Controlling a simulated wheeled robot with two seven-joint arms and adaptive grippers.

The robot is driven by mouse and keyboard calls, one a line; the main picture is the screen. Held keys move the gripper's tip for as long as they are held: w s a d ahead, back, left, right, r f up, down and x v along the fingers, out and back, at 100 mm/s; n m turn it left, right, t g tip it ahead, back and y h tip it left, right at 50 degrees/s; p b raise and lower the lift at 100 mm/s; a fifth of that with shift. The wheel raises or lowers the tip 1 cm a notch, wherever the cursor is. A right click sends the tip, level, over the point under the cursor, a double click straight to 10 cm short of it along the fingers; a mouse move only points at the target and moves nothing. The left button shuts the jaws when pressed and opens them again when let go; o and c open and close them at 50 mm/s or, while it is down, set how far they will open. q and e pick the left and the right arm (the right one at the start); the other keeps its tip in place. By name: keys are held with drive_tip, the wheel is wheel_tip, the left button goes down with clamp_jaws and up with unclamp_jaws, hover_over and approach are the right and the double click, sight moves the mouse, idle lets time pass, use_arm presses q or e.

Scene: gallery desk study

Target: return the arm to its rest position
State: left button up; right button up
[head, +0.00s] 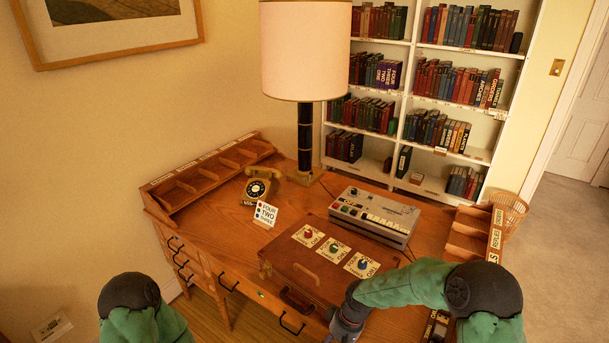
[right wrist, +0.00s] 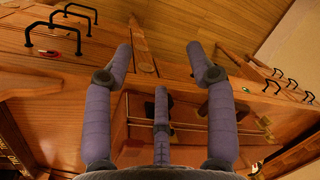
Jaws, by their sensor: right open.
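My right arm in green sleeve (head: 410,285) reaches in from the right in the head view. Its gripper (head: 346,320) is over the front edge of the desk, beside the front right of the brown wooden box, and partly cut off by the frame. In the right wrist view the gripper (right wrist: 160,62) has its purple fingers spread apart with nothing between them. The desk front and drawer handles show beyond the fingers. Of my left arm, only a green-sleeved part (head: 140,315) shows at the bottom left; its gripper is out of view.
The desk (head: 200,228) carries a wooden box (head: 310,268) with three coloured knobs, a grey recorder-like machine (head: 375,215), a yellow telephone (head: 262,186), a small sign card (head: 265,213), a lamp (head: 305,50) and pigeonhole trays (head: 200,178). A bookshelf (head: 418,75) stands behind.

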drive_tip(key=s+f+m, duration=0.3)
drive_tip(key=s+f, duration=0.4)
drive_tip(key=s, duration=0.3)
drive_tip(key=s+f+m+y, duration=0.1)
drive_tip(key=s+f+m, duration=0.2)
drive_tip(key=s+f, duration=0.4)
drive_tip(key=s, duration=0.3)
drive_tip(key=shift+s+d+t, duration=0.2)
drive_tip(key=shift+d+t, duration=0.2)
